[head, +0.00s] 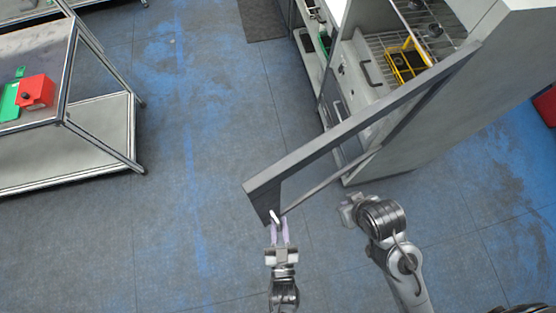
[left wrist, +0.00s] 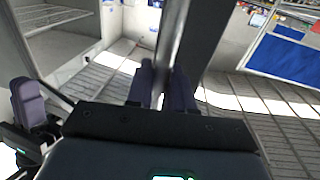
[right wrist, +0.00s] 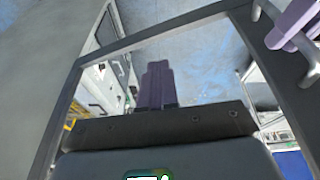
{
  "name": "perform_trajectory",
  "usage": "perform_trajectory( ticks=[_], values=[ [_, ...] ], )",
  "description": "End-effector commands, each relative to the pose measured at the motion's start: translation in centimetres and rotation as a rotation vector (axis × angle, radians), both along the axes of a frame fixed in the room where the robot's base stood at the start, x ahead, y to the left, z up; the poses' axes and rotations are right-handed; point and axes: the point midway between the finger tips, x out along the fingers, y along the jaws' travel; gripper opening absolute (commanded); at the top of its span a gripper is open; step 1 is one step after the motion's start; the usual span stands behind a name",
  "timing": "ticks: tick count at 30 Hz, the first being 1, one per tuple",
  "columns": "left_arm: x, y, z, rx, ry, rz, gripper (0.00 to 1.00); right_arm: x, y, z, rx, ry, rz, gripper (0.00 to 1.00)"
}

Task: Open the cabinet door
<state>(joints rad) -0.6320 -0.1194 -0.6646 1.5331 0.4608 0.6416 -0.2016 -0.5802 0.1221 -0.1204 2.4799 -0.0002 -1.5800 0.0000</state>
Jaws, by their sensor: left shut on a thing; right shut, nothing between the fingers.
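The grey framed cabinet door (head: 350,125) stands swung out at a wide angle from the cabinet (head: 440,110), and its inside shows. My left gripper (head: 278,228) is shut on the door handle (head: 274,216) near the free edge. In the left wrist view its fingers (left wrist: 163,75) close around the upright bar; the right wrist view shows the handle (right wrist: 264,12) beside those fingers. My right gripper (head: 348,208) is shut and empty near the door's inner side, apart from it. Its fingers (right wrist: 157,85) are together in the right wrist view.
Inside the cabinet are wire shelves with a yellow rack (head: 405,62). At the left a metal-framed table (head: 70,125) carries a red box (head: 36,92) and a green item (head: 10,102). The blue-grey floor (head: 190,210) between table and door is clear.

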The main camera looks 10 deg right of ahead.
Motion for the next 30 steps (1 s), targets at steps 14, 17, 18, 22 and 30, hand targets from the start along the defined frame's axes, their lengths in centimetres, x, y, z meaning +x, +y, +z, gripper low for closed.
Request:
perform_trajectory(
  ticks=[14,17,18,22,30],
  values=[
    [-0.1,0.0,-0.1,0.001,0.002,0.000,0.37,0.0,0.1,0.0,0.003,-0.001,-0.002,0.00],
    [-0.7,0.1,-0.2,0.000,0.003,-0.001,0.37,0.0,0.1,-0.2,0.003,-0.001,-0.002,0.00],
    [-1.0,0.1,-0.2,0.000,0.003,-0.001,0.37,0.0,0.1,-0.3,0.003,-0.001,-0.002,0.00],
    [-2.8,0.3,-0.3,0.001,0.005,-0.002,0.37,0.0,0.1,-0.8,0.003,-0.001,-0.003,0.00],
    [-7.5,0.8,-0.4,0.003,0.006,-0.002,0.37,0.0,0.1,-1.9,0.003,-0.001,-0.002,0.00]
  ],
)
